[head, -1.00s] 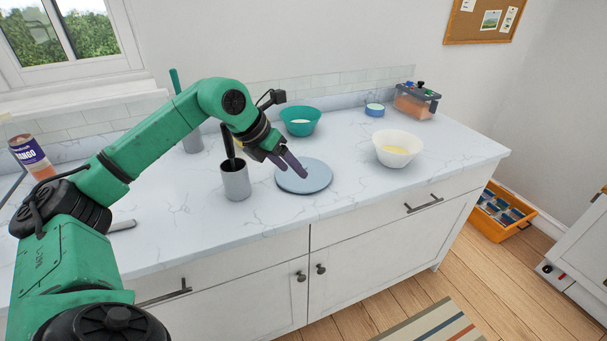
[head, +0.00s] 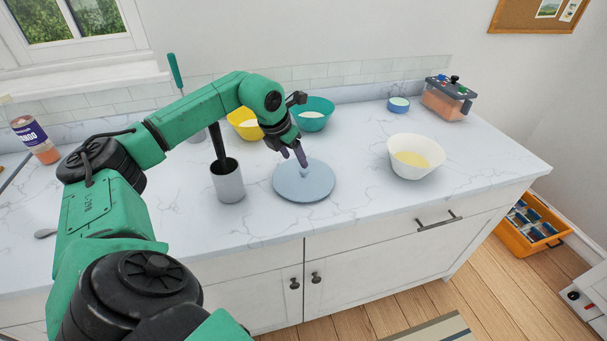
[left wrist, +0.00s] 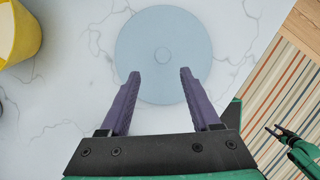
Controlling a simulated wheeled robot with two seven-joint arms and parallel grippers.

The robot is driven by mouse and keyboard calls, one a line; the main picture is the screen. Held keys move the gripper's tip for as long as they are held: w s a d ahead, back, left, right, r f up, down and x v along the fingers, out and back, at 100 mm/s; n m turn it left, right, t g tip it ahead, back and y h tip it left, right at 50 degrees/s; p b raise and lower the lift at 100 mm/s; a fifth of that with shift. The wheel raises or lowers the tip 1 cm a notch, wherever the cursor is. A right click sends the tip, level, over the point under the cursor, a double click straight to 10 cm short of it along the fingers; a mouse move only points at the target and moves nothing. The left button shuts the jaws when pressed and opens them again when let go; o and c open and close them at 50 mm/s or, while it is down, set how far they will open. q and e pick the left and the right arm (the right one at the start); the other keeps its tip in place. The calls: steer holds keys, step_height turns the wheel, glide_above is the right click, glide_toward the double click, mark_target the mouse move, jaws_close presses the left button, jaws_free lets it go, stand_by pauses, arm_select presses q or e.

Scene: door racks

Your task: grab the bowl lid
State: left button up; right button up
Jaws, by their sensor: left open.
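The bowl lid (head: 318,190) is a round, flat, blue-grey disc with a small knob in its middle, lying on the marble counter. It also shows in the left wrist view (left wrist: 165,28), with the knob ahead of the fingertips. My left gripper (head: 295,160) is open and empty, its purple fingers pointing down over the back of the lid. In the left wrist view, the fingertips (left wrist: 160,74) are spread over the near part of the lid, one on each side of the knob line. My right gripper (left wrist: 276,130) shows small at the right edge of the left wrist view.
A grey utensil cup (head: 228,182) stands left of the lid. A yellow bowl (head: 243,122) and a teal bowl (head: 312,115) stand behind, a white bowl (head: 415,157) to the right. The counter in front of the lid is clear.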

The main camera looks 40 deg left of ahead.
mark_target(303, 170)
arm_select(q)
steer(key=p+x, duration=0.1)
steer(key=x, duration=0.1)
steer(key=p+x, duration=0.1)
steer(key=x, duration=0.3)
steer(key=shift+w+d+r+p, duration=0.15)
steer(key=shift+w+d+p, duration=0.15)
steer(key=shift+p, duration=0.1)
steer(key=shift+f, duration=0.4)
jaws_close()
arm_select(e)
steer(key=w+r, duration=0.2)
steer(key=r, duration=0.1)
steer(key=shift+w, duration=0.15)
